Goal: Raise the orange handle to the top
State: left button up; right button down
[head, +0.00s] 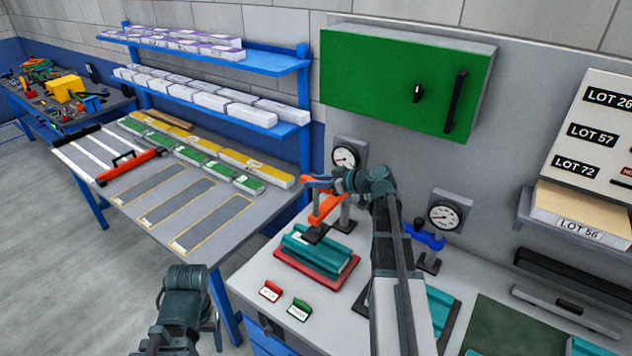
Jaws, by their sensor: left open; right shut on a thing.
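The orange handle (325,208) belongs to the left-hand clamp on the grey bench, below a round gauge. It stands above a teal block on a red plate (318,269). My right gripper (322,182) is shut on the orange handle near its upper end, reaching in from the right. Its wrist and forearm cover part of the bench behind. My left gripper (186,278) is low in the picture, in front of the bench's left side and well apart from the handle. It is open; its fingertips are hard to make out.
A second clamp with a blue handle (425,235) stands to the right, near another gauge (445,216). A green cabinet (385,80) hangs above. Red (270,291) and green (300,309) labelled tags lie on the bench front. A long table with grey strips (212,222) stands left.

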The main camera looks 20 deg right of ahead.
jog(key=shift+w+r, duration=0.15)
jog(key=c, duration=0.6)
grip_release()
jog(key=shift+c, duration=0.2)
jog(key=p+v, duration=0.5)
jog(key=v, duration=0.9)
jog(key=shift+a, duration=0.1)
